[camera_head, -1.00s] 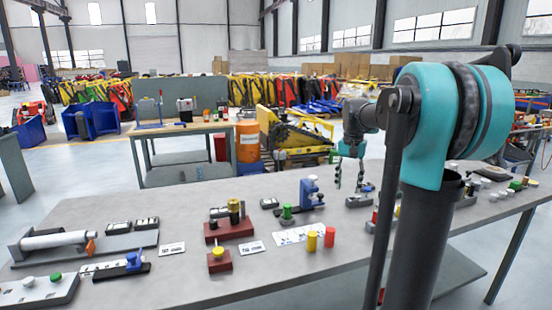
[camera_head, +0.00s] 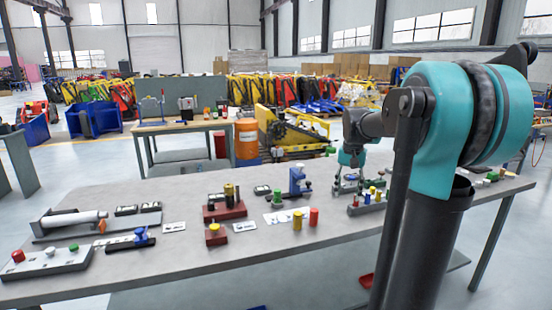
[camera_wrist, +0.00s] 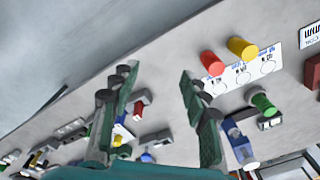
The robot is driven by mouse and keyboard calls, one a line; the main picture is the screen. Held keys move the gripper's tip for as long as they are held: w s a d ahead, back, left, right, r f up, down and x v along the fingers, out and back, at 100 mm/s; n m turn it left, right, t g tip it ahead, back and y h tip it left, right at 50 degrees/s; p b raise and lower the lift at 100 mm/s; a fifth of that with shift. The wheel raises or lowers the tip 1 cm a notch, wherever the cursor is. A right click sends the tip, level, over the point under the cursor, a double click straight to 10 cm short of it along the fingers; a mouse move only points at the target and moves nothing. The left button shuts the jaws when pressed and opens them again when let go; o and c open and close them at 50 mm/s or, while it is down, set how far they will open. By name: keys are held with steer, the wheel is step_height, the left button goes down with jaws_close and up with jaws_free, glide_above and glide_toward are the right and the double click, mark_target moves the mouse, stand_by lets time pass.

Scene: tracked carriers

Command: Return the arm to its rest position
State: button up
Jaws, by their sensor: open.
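My arm, teal and dark grey, stands on the right of the head view. It reaches out over the grey worktable (camera_head: 120,185). My gripper (camera_head: 349,185) hangs over the table's far right part, pointing down. In the wrist view my gripper (camera_wrist: 158,80) has its two green-padded fingers wide apart, with nothing between them. The table top lies beyond the fingertips. A red cylinder (camera_wrist: 212,63) and a yellow cylinder (camera_wrist: 242,48) stand on a white card, to the right of the fingers and apart from them.
On the table are a roller fixture (camera_head: 72,221), a dark red block with posts (camera_head: 225,212), a blue clamp device (camera_head: 298,181) and a button panel (camera_head: 45,262). A wooden-topped bench (camera_head: 185,127) and an orange drum (camera_head: 246,140) stand behind.

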steer(key=s+a+f+n+t, duration=0.2)
steer(key=s+f, duration=0.8)
steer(key=s, duration=0.1)
steer(key=s+a+f+n+t, duration=0.1)
steer(key=s+a+f+n, duration=0.2)
steer(key=s+f, duration=0.7)
steer(key=shift+s+f+t, duration=0.3)
steer(key=shift+s+t, duration=0.1)
steer(key=shift+s, duration=0.5)
stand_by(0.8)
